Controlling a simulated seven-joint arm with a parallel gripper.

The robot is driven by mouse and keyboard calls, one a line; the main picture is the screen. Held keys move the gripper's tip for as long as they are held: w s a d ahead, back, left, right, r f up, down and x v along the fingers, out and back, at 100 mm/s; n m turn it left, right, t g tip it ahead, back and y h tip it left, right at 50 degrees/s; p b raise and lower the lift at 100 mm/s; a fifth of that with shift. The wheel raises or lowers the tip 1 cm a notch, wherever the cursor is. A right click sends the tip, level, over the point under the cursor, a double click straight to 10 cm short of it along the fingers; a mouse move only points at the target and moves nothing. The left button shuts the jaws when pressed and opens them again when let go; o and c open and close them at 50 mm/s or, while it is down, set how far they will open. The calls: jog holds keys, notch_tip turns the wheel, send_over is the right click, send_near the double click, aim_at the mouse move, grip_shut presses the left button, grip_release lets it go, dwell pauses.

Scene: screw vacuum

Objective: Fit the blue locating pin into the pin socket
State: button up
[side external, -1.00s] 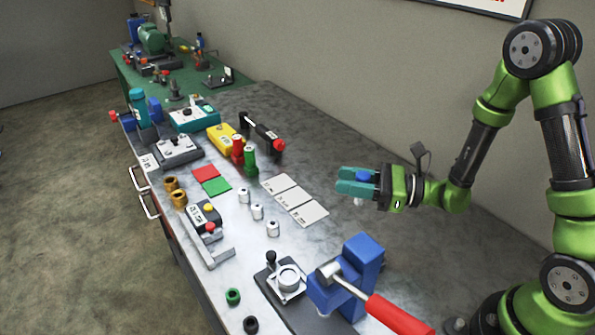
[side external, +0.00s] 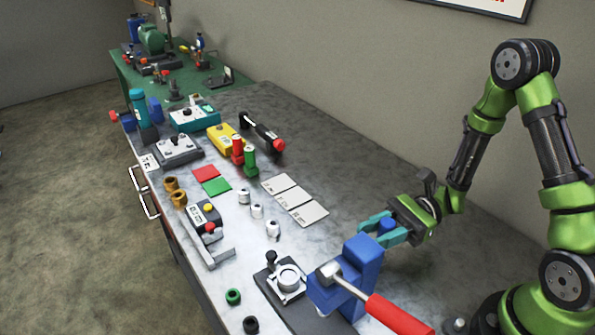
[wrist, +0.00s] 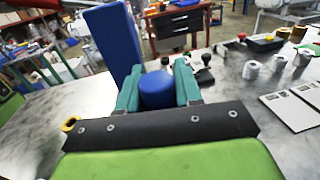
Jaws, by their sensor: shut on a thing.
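The blue locating pin (side external: 386,225) is a short blue cylinder between the teal fingers of my gripper (side external: 377,230). In the wrist view the pin (wrist: 157,91) fills the gap between the fingers, so my gripper is shut on it. Its lower end is hidden. My gripper is above the bench, behind and to the right of the blue toggle press. A grey fixture with a round ring (side external: 289,278) stands left of the press, apart from the pin. I cannot tell for certain whether this ring is the pin socket.
The blue press (side external: 363,259) with its red-handled lever (side external: 398,315) stands close to my gripper. Its blue column (wrist: 112,43) rises just ahead in the wrist view. A black-knobbed post (side external: 271,259) stands by the ring. White cards (side external: 295,200) lie behind; bare bench lies beyond them.

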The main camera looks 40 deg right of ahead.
jog(key=shift+f, duration=1.7)
jog(key=shift+f, duration=0.5)
jog(key=shift+f, duration=0.1)
jog(key=o, duration=1.1)
jog(key=shift+c, duration=0.2)
